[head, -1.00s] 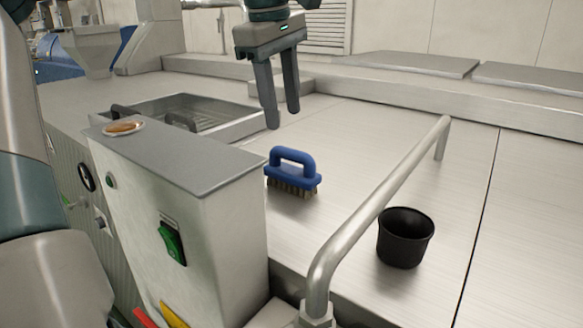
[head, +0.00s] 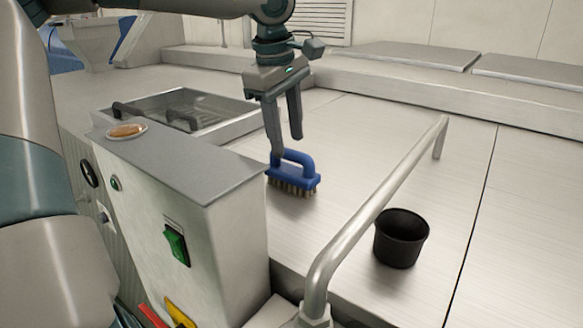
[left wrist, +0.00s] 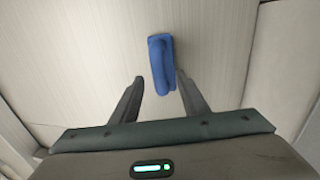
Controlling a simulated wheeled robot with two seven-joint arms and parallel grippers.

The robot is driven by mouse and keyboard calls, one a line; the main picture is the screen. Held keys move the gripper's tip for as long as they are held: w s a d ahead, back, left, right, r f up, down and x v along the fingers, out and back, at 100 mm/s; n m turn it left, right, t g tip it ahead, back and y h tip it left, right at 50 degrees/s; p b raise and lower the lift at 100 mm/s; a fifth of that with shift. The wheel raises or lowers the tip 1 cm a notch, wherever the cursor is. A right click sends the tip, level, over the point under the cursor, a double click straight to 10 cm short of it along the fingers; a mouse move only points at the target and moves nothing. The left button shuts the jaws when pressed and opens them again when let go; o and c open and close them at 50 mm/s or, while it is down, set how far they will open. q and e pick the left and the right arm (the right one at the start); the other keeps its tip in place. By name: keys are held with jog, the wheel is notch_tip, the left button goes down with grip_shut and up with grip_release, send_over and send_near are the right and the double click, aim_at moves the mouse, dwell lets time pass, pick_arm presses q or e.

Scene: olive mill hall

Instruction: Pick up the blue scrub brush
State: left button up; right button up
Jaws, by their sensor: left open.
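The blue scrub brush (head: 293,176) sits upright on the steel worktop, bristles down and handle loop on top. My left gripper (head: 287,146) is open and points down just above and behind the brush, with one fingertip overlapping the handle's left end in the head view. In the left wrist view, the brush (left wrist: 161,64) lies ahead of the gap between the open fingers (left wrist: 160,82), its near end reaching between the fingertips. I cannot tell whether a finger touches it. My right gripper does not show.
A metal rail (head: 375,219) runs along the front of the worktop (head: 400,150). A black cup (head: 401,239) stands to the right, beyond the rail. A grey control box (head: 200,190) with a small dish (head: 126,132) on top stands left of the brush. A steel basin (head: 215,107) lies behind it.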

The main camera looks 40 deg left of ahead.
aim_at(289, 150)
pick_arm(q)
jog(key=shift+w+a+f+p, duration=0.1)
jog(key=shift+w+f+p, duration=0.15)
jog(key=shift+f, duration=0.55)
jog(key=shift+w+a+f+p, duration=0.15)
jog(key=shift+f+p, duration=0.2)
jog(key=shift+f, duration=0.4)
jog(key=shift+d, duration=0.15)
grip_shut()
